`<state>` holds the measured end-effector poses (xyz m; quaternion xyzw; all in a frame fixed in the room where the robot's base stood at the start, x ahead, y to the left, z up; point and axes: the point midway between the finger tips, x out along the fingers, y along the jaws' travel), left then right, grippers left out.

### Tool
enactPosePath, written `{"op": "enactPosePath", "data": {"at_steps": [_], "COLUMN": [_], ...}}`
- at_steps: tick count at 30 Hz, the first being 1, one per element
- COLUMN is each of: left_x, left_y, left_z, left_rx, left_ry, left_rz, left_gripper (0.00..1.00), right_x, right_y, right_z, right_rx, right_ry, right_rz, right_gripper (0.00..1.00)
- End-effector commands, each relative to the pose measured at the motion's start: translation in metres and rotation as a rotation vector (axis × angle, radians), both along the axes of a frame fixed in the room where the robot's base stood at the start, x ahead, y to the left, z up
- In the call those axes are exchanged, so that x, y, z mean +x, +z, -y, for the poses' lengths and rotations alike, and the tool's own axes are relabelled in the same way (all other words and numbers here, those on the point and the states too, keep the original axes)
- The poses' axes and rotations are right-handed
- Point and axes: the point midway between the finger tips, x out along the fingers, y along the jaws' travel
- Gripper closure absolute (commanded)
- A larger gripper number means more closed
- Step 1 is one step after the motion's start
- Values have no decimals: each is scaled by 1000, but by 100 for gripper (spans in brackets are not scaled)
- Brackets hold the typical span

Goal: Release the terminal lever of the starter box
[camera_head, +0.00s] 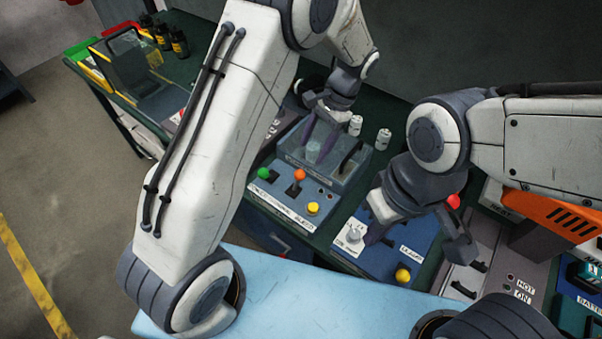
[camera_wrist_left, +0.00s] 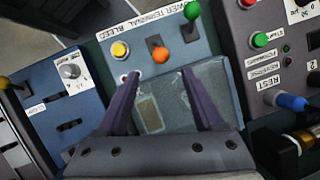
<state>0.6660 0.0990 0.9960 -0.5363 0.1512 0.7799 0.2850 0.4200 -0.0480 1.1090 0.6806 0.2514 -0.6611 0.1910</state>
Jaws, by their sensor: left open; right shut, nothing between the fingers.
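The starter box (camera_head: 284,203) is blue-grey, with a row of controls on its panel and a clear-walled bay (camera_head: 345,182) behind it. The terminal lever has an orange knob (camera_head: 299,175) on a dark stem. It also shows in the left wrist view (camera_wrist_left: 161,56), between a green-knobbed lever (camera_wrist_left: 192,11) and a yellow button (camera_wrist_left: 119,49). My left gripper (camera_head: 313,148) is open over the clear bay, with its purple fingers apart from the orange knob. In the left wrist view its fingertips (camera_wrist_left: 160,76) straddle empty space. My right gripper (camera_head: 375,235) is shut and empty above the neighbouring blue box.
The neighbouring blue box (camera_head: 375,262) has a white knob and a yellow knob. Orange equipment (camera_head: 555,217) stands at the right. White cylinders (camera_head: 383,138) stand behind the starter box. Black bottles (camera_head: 178,42) and a clear bin (camera_head: 128,62) sit far left.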

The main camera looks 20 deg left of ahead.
Motion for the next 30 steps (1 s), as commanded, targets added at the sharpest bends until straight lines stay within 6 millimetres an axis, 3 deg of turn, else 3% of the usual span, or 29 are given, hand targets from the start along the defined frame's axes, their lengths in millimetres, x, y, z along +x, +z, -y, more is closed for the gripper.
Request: {"op": "enactPosePath", "data": {"at_steps": [5,18,30], "left_x": [-4,-24,-26], "left_y": [-17,-86,-97], "left_z": [-7,-27,-30], "left_rx": [5,4,2], "left_ry": [0,0,0], "left_rz": [-7,-7,-2], "left_gripper": [31,31,31], "right_x": [0,0,0], "right_y": [5,20,21], "right_z": [0,0,0], "right_rx": [0,0,0], "right_ry": [0,-1,-1], "right_rz": [0,0,0], "right_gripper": [100,100,100]}}
